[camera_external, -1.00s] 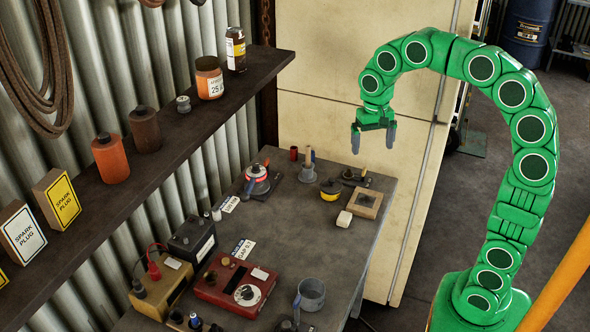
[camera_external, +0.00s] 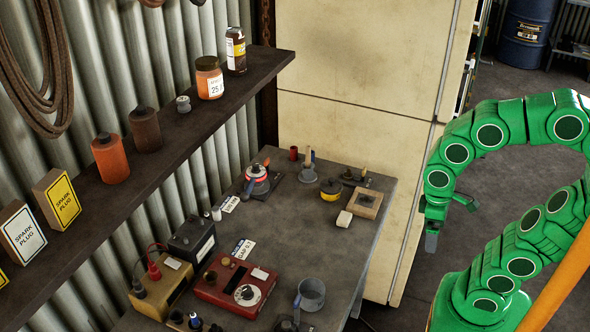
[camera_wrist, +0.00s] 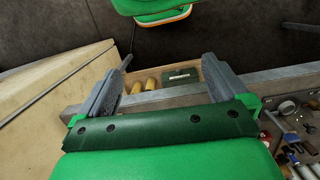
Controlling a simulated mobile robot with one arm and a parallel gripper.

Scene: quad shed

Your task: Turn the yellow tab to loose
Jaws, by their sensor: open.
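I cannot make out a yellow tab for certain in either view. On the bench (camera_external: 290,232) in the external view, a small red and grey round device (camera_external: 257,180) with a blue lever sits towards the back left. A round yellow item with a dark top (camera_external: 330,190) stands to its right. My gripper (camera_external: 432,238) is right of the bench, over the floor, well apart from everything on it. In the wrist view my gripper (camera_wrist: 167,62) is open, with nothing between its fingers.
A red box with a white dial (camera_external: 236,281), a dark battery (camera_external: 193,239) and a grey cup (camera_external: 311,294) stand on the bench's near part. A wooden frame (camera_external: 364,203) lies near the right edge. A shelf (camera_external: 180,135) runs along the wall. A cream cabinet (camera_external: 360,60) stands behind.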

